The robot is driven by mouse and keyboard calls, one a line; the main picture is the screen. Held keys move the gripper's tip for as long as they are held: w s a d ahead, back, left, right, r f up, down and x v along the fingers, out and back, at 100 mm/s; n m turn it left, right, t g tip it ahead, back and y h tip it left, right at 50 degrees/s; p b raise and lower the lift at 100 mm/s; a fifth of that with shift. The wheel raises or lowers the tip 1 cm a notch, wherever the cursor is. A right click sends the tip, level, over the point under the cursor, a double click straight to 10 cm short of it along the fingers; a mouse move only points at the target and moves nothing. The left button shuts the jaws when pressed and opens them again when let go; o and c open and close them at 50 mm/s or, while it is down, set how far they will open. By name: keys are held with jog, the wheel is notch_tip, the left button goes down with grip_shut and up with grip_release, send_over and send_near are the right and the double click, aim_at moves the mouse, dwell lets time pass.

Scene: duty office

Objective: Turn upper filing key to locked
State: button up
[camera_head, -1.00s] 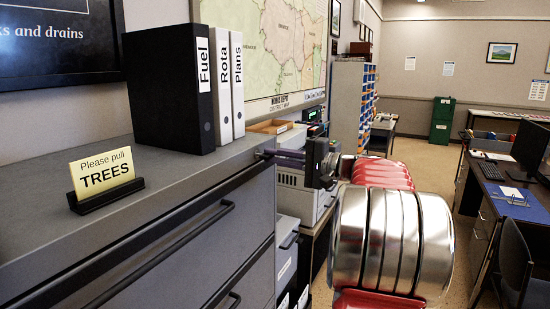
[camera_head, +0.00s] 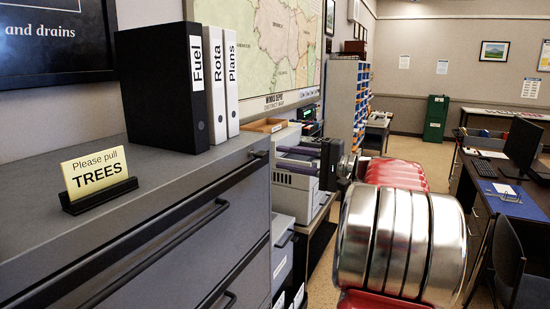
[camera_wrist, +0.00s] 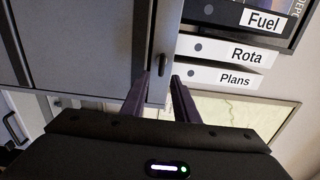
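The grey filing cabinet (camera_head: 165,262) fills the left of the head view. The small dark upper key (camera_head: 257,154) sticks out near the top right end of its front. In the wrist view the key (camera_wrist: 161,65) is a dark oblong, its long side running up and down the picture, just beyond my fingertips. My gripper (camera_head: 280,156) is open and empty, its two purple fingers pointing left at the key with a gap between. The fingers also show in the wrist view (camera_wrist: 161,78), one on each side of the key's line. I see no lock marking.
Binders labelled Fuel (camera_head: 170,90), Rota (camera_head: 213,85) and Plans (camera_head: 231,85) stand on the cabinet beside a yellow sign (camera_head: 97,173). A long drawer handle (camera_head: 165,250) juts from the front. A printer (camera_head: 297,190) stands behind my gripper. Desks are at the right.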

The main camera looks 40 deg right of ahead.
jog(key=v, duration=0.8)
jog(key=shift+s, duration=0.3)
jog(key=shift+d, duration=0.1)
notch_tip(320, 180, down, 11)
jog(key=m+g+h, duration=0.2)
jog(key=m+g, duration=0.1)
jog(key=g, duration=0.1)
jog(key=s+a+f+n+g+h, duration=0.1)
jog(key=s+a+f+n+g, duration=0.15)
jog(key=a+f+g, duration=0.65)
jog(key=s+a+f+n+h, duration=0.1)
jog(key=a+n, duration=0.4)
jog(key=a, duration=0.6)
jog(key=s+a+n+t+h, duration=0.1)
jog(key=s+a+n, duration=0.3)
jog(key=a, duration=0.8)
jog(key=s+a+f+n+h, duration=0.1)
jog(key=a+n, duration=0.4)
jog(key=a, duration=0.6)
jog(key=shift+s+a+f+n+t, duration=0.3)
jog(key=shift+s+a+f+n, duration=0.1)
jog(key=shift+s, duration=0.5)
